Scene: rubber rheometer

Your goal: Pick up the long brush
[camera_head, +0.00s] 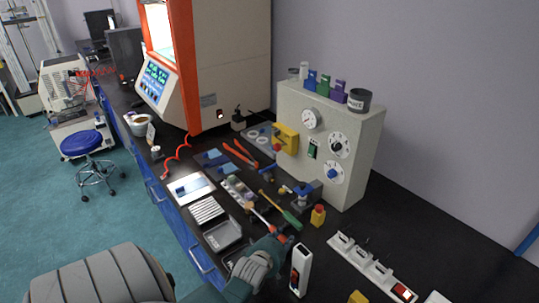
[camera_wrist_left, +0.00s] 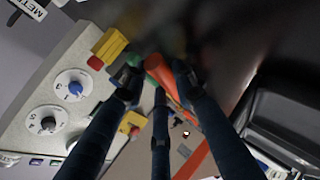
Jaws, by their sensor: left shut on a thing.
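The long brush has an orange handle (camera_head: 282,238) and a pale shaft (camera_head: 262,220) that runs up and left over the black bench. My left gripper (camera_head: 270,246) is shut on the orange handle. In the left wrist view, the orange handle (camera_wrist_left: 160,70) sits between the dark fingertips of my left gripper (camera_wrist_left: 155,80). The brush's far end is hard to make out among the small items. I cannot tell whether the brush touches the bench. My right gripper is not in view.
A green-handled tool (camera_head: 285,213) lies close beside the brush. A yellow bottle with a red cap (camera_head: 318,216) and a white upright box (camera_head: 300,270) stand to the right. A grey tray (camera_head: 222,236) is at left. A dial-fronted box (camera_head: 350,130) stands behind.

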